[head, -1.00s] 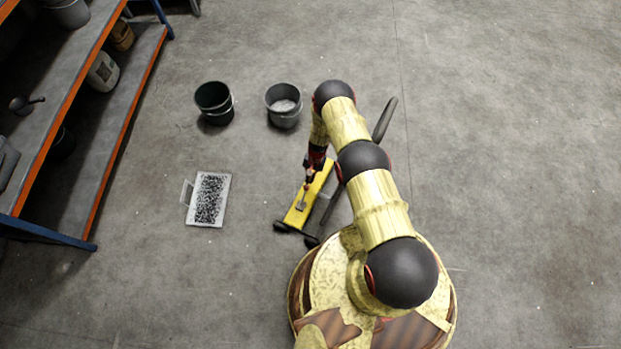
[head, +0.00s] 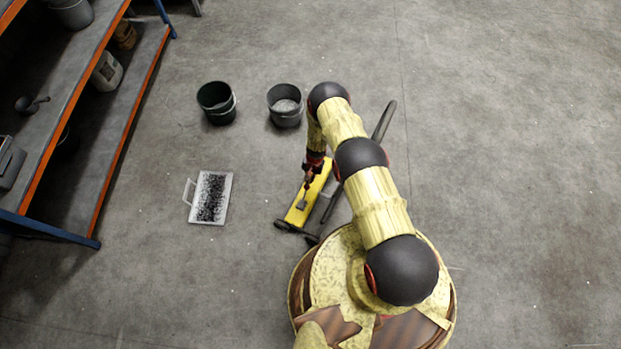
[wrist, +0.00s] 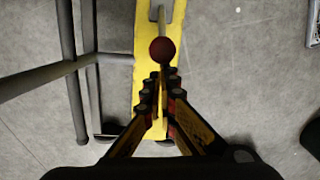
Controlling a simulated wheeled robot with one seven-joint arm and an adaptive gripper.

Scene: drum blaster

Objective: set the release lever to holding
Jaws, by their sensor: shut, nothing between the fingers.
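The yellow drum blaster body (head: 320,180) stands on the floor just left of my base, partly hidden under my arm. The release lever (wrist: 162,22) is a thin rod rising from a grey plate on the yellow body, ending in a dark red ball knob (wrist: 162,50). In the head view my gripper (head: 310,178) is above the yellow body.
A dark handle bar (head: 384,120) rises beside the arm. A tray of black grit (head: 228,205) lies to the left. A dark green bucket (head: 214,104) and a grey bucket (head: 285,104) stand behind. Shelving (head: 110,150) lines the left. Floor on the right is clear.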

